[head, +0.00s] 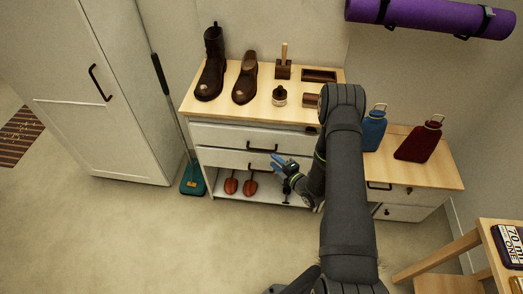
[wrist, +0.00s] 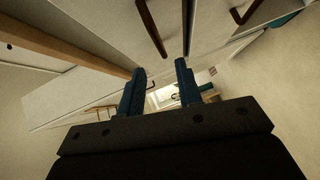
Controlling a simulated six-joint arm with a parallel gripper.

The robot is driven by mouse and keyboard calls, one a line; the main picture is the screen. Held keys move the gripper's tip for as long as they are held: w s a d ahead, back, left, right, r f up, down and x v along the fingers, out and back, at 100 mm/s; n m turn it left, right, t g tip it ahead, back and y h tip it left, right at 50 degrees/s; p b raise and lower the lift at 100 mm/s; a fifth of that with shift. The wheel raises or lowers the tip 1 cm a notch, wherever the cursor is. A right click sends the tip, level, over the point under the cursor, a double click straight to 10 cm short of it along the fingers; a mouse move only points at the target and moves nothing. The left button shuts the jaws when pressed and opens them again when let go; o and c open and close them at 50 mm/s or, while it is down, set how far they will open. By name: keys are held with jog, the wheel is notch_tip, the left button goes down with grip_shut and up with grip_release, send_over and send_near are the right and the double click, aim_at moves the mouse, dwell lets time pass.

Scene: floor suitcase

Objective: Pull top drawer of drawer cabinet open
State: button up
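The white drawer cabinet (head: 224,134) with a wooden top stands against the back wall. Its top drawer (head: 215,137) looks closed and has a dark bar handle (head: 262,148). A lower drawer (head: 222,159) with a similar handle sits beneath it. My gripper (head: 276,160) has blue fingers and is in front of the drawers, just below and right of the top handle. In the wrist view my gripper (wrist: 160,68) is open, with an empty gap between its fingers. The top handle (wrist: 152,28) shows just beyond the fingertips, and the lower handle (wrist: 239,13) lies farther right.
Boots (head: 211,65), a brush and small items stand on the cabinet top. Red-brown shoe-shaped things (head: 231,185) sit on the open shelf below. A lower cabinet with blue (head: 373,130) and red (head: 419,143) bottles adjoins at right. The floor in front is clear.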

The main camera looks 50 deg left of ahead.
aim_at(261, 150)
jog(key=a, duration=0.3)
jog(key=a+f, duration=0.1)
jog(key=a, duration=0.5)
jog(key=shift+a+f, duration=0.15)
jog(key=shift+a, duration=0.05)
jog(key=shift+c, duration=0.4)
grip_shut()
